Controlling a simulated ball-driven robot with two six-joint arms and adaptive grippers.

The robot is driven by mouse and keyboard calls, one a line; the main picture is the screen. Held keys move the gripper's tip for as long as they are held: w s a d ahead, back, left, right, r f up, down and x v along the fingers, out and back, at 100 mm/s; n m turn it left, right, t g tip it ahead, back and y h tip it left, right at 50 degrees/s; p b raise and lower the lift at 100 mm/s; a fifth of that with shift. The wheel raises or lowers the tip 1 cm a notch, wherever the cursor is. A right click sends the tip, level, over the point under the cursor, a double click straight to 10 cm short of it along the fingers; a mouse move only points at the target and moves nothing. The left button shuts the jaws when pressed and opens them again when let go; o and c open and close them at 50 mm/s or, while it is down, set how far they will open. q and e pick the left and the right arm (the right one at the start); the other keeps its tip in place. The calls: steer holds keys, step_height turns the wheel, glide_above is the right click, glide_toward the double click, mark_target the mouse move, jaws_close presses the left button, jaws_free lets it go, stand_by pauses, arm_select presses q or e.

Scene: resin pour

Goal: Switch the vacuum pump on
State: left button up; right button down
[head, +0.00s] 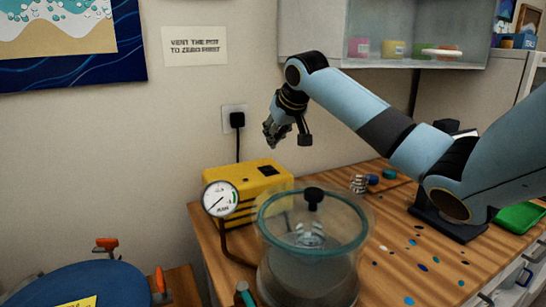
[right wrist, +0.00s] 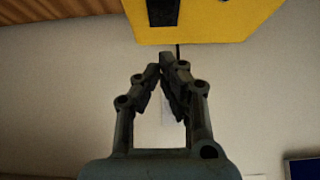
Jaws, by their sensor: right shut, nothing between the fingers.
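The vacuum pump (head: 247,182) is a yellow box with dark vents, standing at the left back of the wooden bench by the wall. A dark switch-like patch (head: 268,170) shows on its top. My right gripper (head: 270,133) is above the pump, apart from it, shut and empty. In the right wrist view its fingertips (right wrist: 167,68) meet near the edge of the yellow pump (right wrist: 225,22). A black switch part (right wrist: 163,12) lies beyond them there. Whether the switch is on or off cannot be told. My left gripper is not in view.
A round gauge (head: 220,198) stands at the pump's front. A clear vacuum pot (head: 312,262) with a black lid knob stands in front of the pump, to the right. A black plug (head: 237,119) sits in the wall outlet. A blue round stool (head: 75,285) is at lower left.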

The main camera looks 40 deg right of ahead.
glide_toward(265, 166)
steer(key=shift+w+d+f, duration=0.4)
steer(key=shift+w+f, duration=0.15)
steer(key=shift+w, duration=0.05)
steer(key=shift+w+d+f, duration=0.35)
steer(key=shift+w+f, duration=0.2)
steer(key=shift+f, duration=0.05)
steer(key=shift+s+f, duration=0.15)
steer(key=shift+f, duration=0.65)
steer(key=shift+p, duration=0.3)
steer(key=shift+s+a+p, duration=0.1)
steer(key=shift+p, duration=0.3)
steer(key=shift+f, duration=0.25)
steer(key=shift+w+d+r, duration=0.25)
steer(key=shift+w+r, duration=0.05)
steer(key=shift+w, duration=0.4)
